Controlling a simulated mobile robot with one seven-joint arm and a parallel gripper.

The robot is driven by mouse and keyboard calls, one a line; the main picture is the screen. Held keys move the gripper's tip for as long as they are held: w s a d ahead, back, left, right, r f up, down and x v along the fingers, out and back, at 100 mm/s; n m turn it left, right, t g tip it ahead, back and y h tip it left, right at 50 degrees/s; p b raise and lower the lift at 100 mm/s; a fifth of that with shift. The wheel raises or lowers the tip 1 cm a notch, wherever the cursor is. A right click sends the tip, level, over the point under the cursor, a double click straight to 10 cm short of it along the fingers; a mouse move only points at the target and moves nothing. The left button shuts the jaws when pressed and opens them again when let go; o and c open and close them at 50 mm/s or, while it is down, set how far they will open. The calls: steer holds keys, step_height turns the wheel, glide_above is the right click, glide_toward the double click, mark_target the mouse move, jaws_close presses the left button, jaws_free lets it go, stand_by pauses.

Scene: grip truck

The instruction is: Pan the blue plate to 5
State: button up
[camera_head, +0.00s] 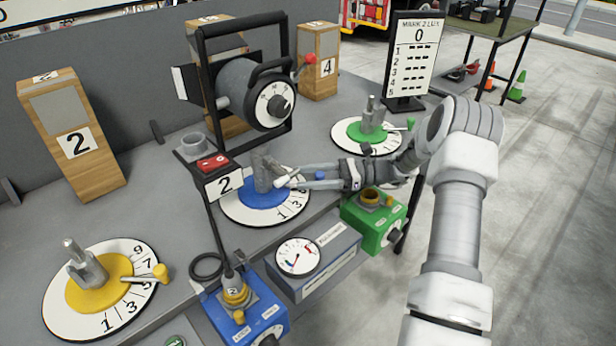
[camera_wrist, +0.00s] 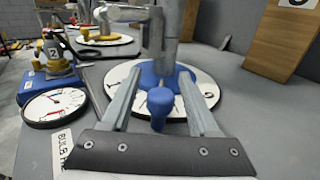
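The blue plate (camera_head: 262,196) is a blue disc on a white numbered dial on the grey bench, with a grey upright post (camera_head: 266,172) on it. The dial shows 1 and 3 at its front right in the head view. My gripper (camera_head: 283,182) reaches in from the right, low over the dial. In the wrist view the blue plate (camera_wrist: 172,78) lies ahead, and the blue knob (camera_wrist: 160,105) stands between my two spread fingers (camera_wrist: 160,78), with gaps visible on both sides. The 5 on the dial cannot be made out.
A yellow plate (camera_head: 95,285) is at left front and a green plate (camera_head: 368,132) at right back. A lamp in a black frame (camera_head: 262,92) stands behind the blue plate. A "2" card (camera_head: 224,185) stands close left. A score board (camera_head: 413,55) shows 0.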

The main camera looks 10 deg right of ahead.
steer(key=shift+d, duration=0.1)
steer(key=d, duration=0.5)
steer(key=s+d, duration=0.1)
steer(key=d, duration=0.5)
steer(key=s+d, duration=0.1)
steer(key=d, duration=0.5)
steer(key=shift+s, duration=0.15)
steer(key=shift+r, duration=0.1)
steer(key=s+a+r+n+g+h+p, duration=0.2)
steer(key=s+a+r+n+h, duration=0.25)
steer(key=a+r, duration=0.35)
steer(key=s+a+r+n+g+h+p, duration=0.25)
steer(key=a+r+h, duration=0.25)
steer(key=a+r, duration=0.25)
steer(key=s+a+r+n+t+h+p, duration=0.1)
steer(key=s+r+n+t+h+p, duration=0.1)
steer(key=s, duration=0.8)
steer(key=s+a+r+n+t+h+p, duration=0.1)
steer(key=s+r+n+t+h+p, duration=0.2)
steer(key=s+r+n+t+h, duration=0.2)
steer(key=s+r+n+h, duration=0.1)
steer(key=s+r+n, duration=0.2)
steer(key=s+n, duration=0.2)
steer(key=shift+s+a+r+n, duration=0.2)
steer(key=shift+s+a+n, duration=0.1)
steer(key=shift+a, duration=0.05)
steer(key=shift+d+t, duration=0.1)
steer(key=shift+t, duration=0.15)
